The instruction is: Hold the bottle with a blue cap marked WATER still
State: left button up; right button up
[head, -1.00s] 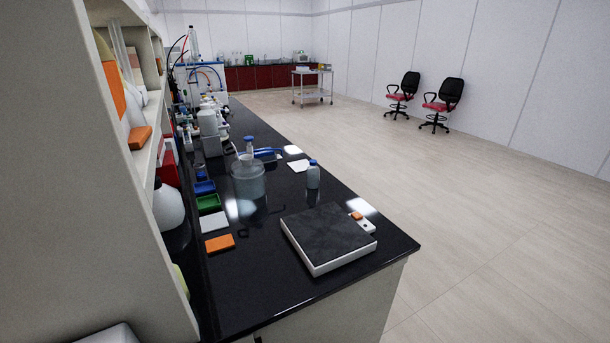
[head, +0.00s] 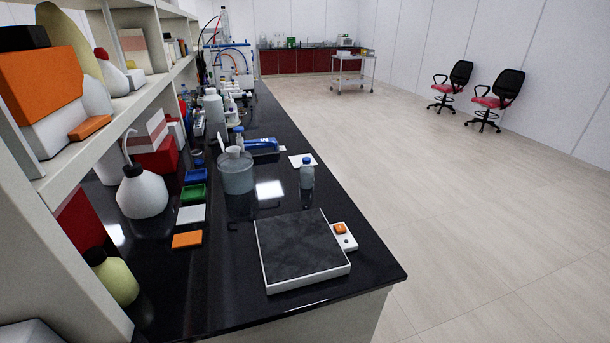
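A small clear bottle with a blue cap (head: 306,174) stands upright on the black bench (head: 335,215), behind the flat balance-like device. Another blue-capped bottle (head: 239,138) stands farther back, partly hidden by a wide translucent jar (head: 237,174). No WATER marking is legible on either bottle at this size. Neither of my grippers is in view, and nothing is seen touching the bottles.
A flat device with a dark top (head: 298,247) and orange button sits near the bench's front edge. Coloured trays (head: 193,194), a white wash bottle (head: 142,192) and a loaded shelf (head: 110,105) line the left. Open floor (head: 470,220) lies right.

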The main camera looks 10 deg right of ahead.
aim_at(306, 172)
jog(key=l+u, duration=0.2)
jog(key=l, duration=0.3)
jog(key=l+u, duration=0.2)
jog(key=l, duration=0.25)
jog(key=k+l+u, duration=0.2)
jog(key=l, duration=0.3)
jog(key=l+u, duration=0.15)
jog(key=l, duration=0.35)
jog(key=k+l+u, duration=0.2)
jog(key=l, duration=0.25)
jog(key=l+u, duration=0.3)
jog(key=l, duration=0.4)
jog(key=k+l+u, duration=0.1)
jog(key=l+u, duration=0.2)
jog(key=l, duration=0.35)
jog(key=l+u, duration=0.45)
jog(key=l, duration=0.55)
jog(key=k+l+u, duration=0.1)
jog(key=l+u, duration=0.3)
jog(key=l, duration=0.6)
